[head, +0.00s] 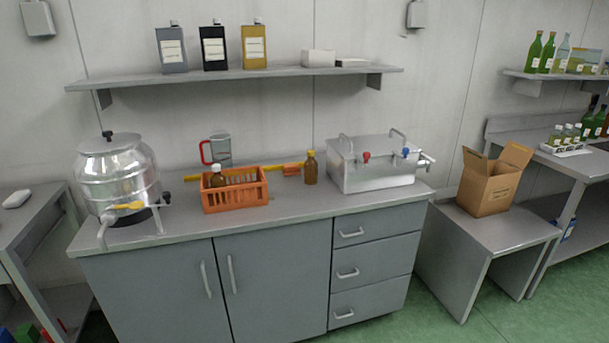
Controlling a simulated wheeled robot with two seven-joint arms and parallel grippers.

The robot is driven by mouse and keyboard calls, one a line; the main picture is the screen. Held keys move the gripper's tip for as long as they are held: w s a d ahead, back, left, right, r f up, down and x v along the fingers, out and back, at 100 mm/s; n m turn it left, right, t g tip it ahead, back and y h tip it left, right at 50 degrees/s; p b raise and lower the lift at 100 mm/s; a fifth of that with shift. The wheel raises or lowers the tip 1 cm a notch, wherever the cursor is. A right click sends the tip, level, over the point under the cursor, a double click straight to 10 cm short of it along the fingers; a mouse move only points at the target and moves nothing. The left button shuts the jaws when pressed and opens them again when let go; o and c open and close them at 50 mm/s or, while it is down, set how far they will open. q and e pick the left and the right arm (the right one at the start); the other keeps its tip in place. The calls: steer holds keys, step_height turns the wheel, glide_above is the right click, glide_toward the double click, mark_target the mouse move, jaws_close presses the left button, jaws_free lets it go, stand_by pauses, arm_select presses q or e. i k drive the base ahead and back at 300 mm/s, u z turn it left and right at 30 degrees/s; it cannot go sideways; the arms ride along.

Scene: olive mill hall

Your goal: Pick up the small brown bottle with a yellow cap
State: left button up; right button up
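A small brown bottle (311,169) with a yellow-orange cap stands upright on the grey counter (290,202), between the orange crate (236,195) and the steel box with taps (372,174). Another brown bottle (217,181) stands inside the left part of the orange crate. Neither of my grippers is in view.
A steel drum with a tap (120,175) stands on the counter's left. A shelf (240,76) overhangs the counter. A cardboard box (487,190) sits on a low table right.

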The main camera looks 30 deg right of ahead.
mark_target(311, 164)
steer(key=z, duration=0.7)
steer(key=i, duration=0.7)
steer(key=z, duration=0.55)
steer(key=i, duration=0.85)
steer(key=u, duration=0.45)
